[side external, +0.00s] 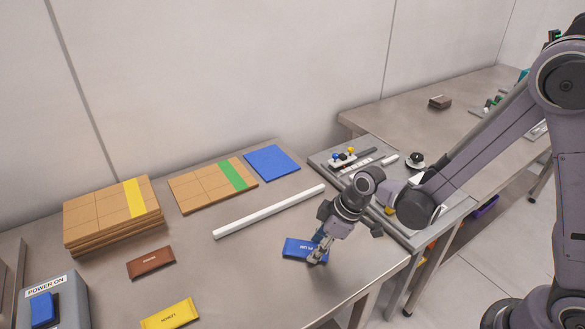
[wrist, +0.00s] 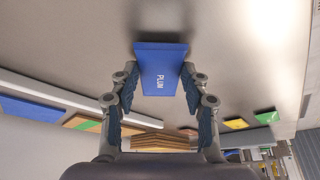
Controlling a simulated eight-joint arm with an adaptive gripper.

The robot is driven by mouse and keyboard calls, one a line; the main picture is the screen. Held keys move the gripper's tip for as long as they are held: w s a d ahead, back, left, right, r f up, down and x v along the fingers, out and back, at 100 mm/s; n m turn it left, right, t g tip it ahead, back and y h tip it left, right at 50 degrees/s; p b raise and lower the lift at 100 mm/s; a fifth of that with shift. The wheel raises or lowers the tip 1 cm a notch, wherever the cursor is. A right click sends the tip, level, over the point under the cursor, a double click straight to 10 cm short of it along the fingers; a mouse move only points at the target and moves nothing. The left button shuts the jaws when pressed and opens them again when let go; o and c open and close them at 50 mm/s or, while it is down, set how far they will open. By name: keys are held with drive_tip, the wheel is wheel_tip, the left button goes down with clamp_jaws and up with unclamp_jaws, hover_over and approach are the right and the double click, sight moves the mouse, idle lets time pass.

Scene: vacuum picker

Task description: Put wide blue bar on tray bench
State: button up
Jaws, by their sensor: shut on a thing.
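The wide blue bar (side external: 299,248), with white lettering, is at the front right part of the near metal table. My gripper (side external: 318,252) is over its right end. In the wrist view the bar (wrist: 161,72) sits between the two fingers of my gripper (wrist: 161,84), which are shut on it. It lies flat at or just above the table top; I cannot tell whether it touches. A grey bench (side external: 448,214) with a raised rim and several small items stands right of the table, partly hidden by my arm. I cannot tell for sure that it is the tray bench.
A long white strip (side external: 268,211) lies behind the bar. A flat blue square (side external: 272,162), cardboard stacks (side external: 110,236), a brown bar (side external: 151,262) and a yellow bar (side external: 170,314) lie on the table. A power box (side external: 72,290) stands front left. Another bench (side external: 400,106) is behind.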

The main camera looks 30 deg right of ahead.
drive_tip(key=o, duration=1.1)
drive_tip(key=shift+f, duration=0.1)
drive_tip(key=shift+o, duration=0.2)
drive_tip(key=v, duration=1.2)
drive_tip(key=s+d+r+m+t+h, duration=0.3)
drive_tip(key=s+d+r+m, duration=0.3)
drive_tip(key=d, duration=0.4)
drive_tip(key=shift+s+r+m+t, duration=0.3)
drive_tip(key=shift+s+m, duration=0.5)
drive_tip(key=shift+m, duration=0.4)
drive_tip(key=shift+o, duration=0.5)
drive_tip(key=shift+s+d+m, duration=0.2)
drive_tip(key=shift+d+m, duration=0.1)
drive_tip(key=shift+d, duration=0.1)
